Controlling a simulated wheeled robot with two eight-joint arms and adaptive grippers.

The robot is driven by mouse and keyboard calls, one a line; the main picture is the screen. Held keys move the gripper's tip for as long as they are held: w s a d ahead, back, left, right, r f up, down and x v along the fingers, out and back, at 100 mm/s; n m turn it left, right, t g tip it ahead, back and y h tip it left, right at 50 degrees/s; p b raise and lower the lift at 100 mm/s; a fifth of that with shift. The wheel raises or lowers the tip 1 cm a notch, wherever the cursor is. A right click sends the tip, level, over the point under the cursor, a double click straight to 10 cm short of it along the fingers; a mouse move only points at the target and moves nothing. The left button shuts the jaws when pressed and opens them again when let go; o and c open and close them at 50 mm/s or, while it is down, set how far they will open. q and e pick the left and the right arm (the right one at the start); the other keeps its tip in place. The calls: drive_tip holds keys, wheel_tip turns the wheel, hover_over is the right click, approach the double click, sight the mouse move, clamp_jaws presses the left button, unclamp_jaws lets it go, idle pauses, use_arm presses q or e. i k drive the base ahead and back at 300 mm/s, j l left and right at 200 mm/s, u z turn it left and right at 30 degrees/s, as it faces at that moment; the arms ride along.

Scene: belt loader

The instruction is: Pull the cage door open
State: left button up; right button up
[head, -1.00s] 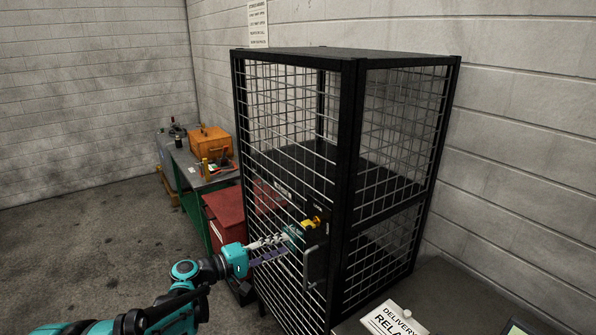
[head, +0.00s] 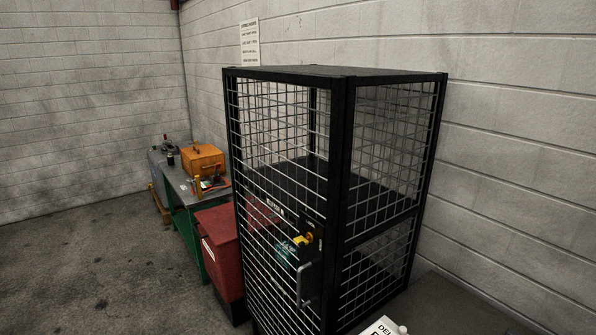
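The black wire-mesh cage (head: 341,150) stands against the right-hand wall in the head view. Its front door (head: 270,170) looks shut, flush with the frame. A pale bar handle (head: 300,285) sits low on the door's right side, on a dark plate. A yellow latch or knob (head: 303,239) is just above the handle. A teal thing (head: 284,254) shows through the mesh left of the latch; I cannot tell what it is.
A red cabinet (head: 218,240) stands close to the cage's left side. Behind it a green-framed workbench (head: 180,187) holds an orange box (head: 202,160) and small tools. The floor at left is clear.

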sight(315, 271)
drive_tip(key=i+j+z, duration=0.65)
drive_tip(key=k+l, duration=0.05)
drive_tip(key=l, duration=0.05)
